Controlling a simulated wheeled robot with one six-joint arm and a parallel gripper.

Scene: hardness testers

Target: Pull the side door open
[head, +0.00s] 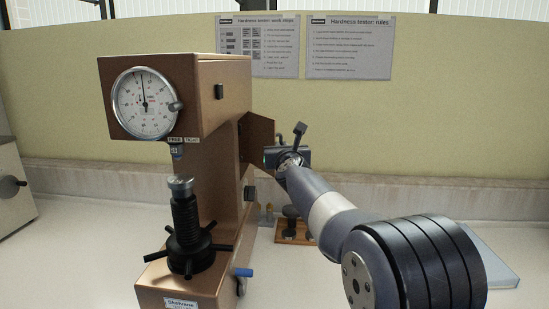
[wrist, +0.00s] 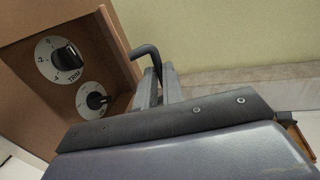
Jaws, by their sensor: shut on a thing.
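The brown hardness tester (head: 215,150) stands upright on the bench. Its side door (head: 257,137) is a brown panel standing out from the tester's right side, so it is at least partly open. In the wrist view the door (wrist: 118,42) shows nearly edge-on, with two dials in the recess to its left. My gripper (head: 276,157) is beside the door's outer side. In the wrist view my gripper (wrist: 158,75) is shut on the black bent door handle (wrist: 146,52). The fingers hide part of the handle.
The dials, one marked TRIM (wrist: 66,55), face out of the recess. A wooden block with dark pieces (head: 293,230) stands on the bench below my arm. A blue-grey pad (head: 490,262) lies at right. Another machine (head: 14,185) stands at far left. The wall is behind.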

